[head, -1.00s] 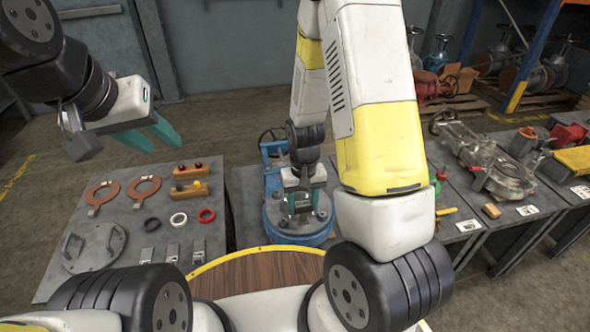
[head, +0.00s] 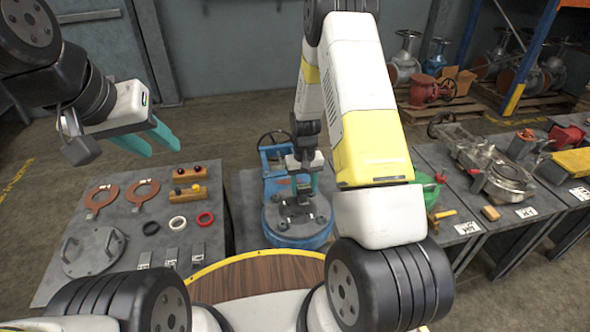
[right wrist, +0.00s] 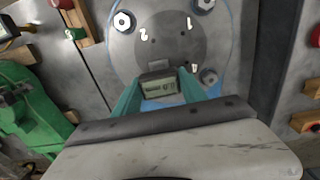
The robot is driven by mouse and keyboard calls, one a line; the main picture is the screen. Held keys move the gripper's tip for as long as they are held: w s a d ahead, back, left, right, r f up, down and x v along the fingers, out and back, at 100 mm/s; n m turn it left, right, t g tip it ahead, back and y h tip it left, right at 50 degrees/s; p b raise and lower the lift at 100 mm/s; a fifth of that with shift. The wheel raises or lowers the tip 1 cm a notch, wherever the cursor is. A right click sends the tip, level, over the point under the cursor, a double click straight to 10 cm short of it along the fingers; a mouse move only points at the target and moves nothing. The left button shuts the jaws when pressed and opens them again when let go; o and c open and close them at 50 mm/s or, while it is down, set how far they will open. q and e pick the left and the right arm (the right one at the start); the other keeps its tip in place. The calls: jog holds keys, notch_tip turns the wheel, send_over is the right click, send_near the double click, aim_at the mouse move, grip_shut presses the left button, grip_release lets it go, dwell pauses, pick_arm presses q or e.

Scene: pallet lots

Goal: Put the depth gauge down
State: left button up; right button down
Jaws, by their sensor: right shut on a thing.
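The depth gauge (right wrist: 160,86) shows in the right wrist view as a dark body with a small grey display. My right gripper (right wrist: 169,92) is shut on it, with teal fingers at its sides. In the head view my right gripper (head: 304,188) is over the round grey top of the blue valve body (head: 286,236). The gauge is hard to make out there, and I cannot tell whether it touches the metal. My left gripper (head: 163,149) is open and empty, in the air beyond the left table.
The left table (head: 130,236) holds copper-coloured rings (head: 143,190), a grey cover with handles (head: 93,249), wooden blocks (head: 189,192) and small rings. A green thing (head: 428,190) stands right of the valve body. Further right, a table carries a metal valve (head: 497,172).

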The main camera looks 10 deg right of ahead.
jog(key=shift+f, duration=0.15)
jog(key=c, duration=0.6)
grip_release()
jog(key=shift+c, duration=0.2)
notch_tip(320, 180, up, 12)
notch_tip(320, 180, up, 8)
jog(key=t, duration=0.1)
send_over(304, 186)
jog(key=s, duration=0.2)
jog(key=s+a+r+t+y, duration=0.2)
jog(key=s+r+t, duration=0.3)
jog(key=s+r, duration=1.3)
jog(key=shift+s+a+r, duration=0.15)
jog(key=shift+s+a, duration=0.05)
jog(key=shift+s, duration=1.95)
